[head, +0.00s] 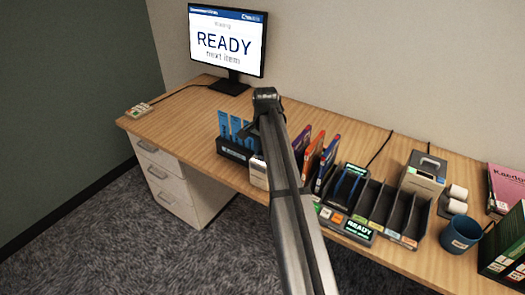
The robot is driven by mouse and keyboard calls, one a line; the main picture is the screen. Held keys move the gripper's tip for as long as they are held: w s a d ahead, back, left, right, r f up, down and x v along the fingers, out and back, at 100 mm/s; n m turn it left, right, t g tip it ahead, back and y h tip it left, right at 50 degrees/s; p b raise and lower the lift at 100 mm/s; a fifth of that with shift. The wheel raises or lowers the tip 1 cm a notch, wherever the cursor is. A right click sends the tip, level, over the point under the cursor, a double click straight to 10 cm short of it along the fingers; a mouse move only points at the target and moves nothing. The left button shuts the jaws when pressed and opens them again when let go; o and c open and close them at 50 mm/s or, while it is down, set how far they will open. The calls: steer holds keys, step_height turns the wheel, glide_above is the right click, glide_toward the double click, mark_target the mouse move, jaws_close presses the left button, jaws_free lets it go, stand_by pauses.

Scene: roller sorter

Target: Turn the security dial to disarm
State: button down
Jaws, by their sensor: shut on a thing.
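I cannot make out a security dial for certain. A small pale device with coloured buttons (138,110) lies at the far left end of the desk, with a cable behind it; its details are too small to tell. A whitish box (258,171) beside the black holder is partly covered by my arm. My arm rises from the bottom of the head view to a dark joint above the middle of the desk. My gripper does not show; the arm hides what is below and behind it.
The monitor (228,43) reads "READY next item". A black holder (234,151) with blue items stands left of my arm. Right of it are coloured folders (314,151), a slotted sorter (389,210), a printer-like box (424,173) and a blue mug (460,235). The desk's left part is mostly clear.

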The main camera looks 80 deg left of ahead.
steer(key=shift+m, duration=0.6)
steer(key=c, duration=0.9)
jaws_free()
steer(key=shift+o, duration=0.2)
steer(key=shift+r, duration=0.1)
step_height(320, 180, up, 14)
steer(key=shift+w+d+f, duration=0.2)
steer(key=shift+d, duration=0.1)
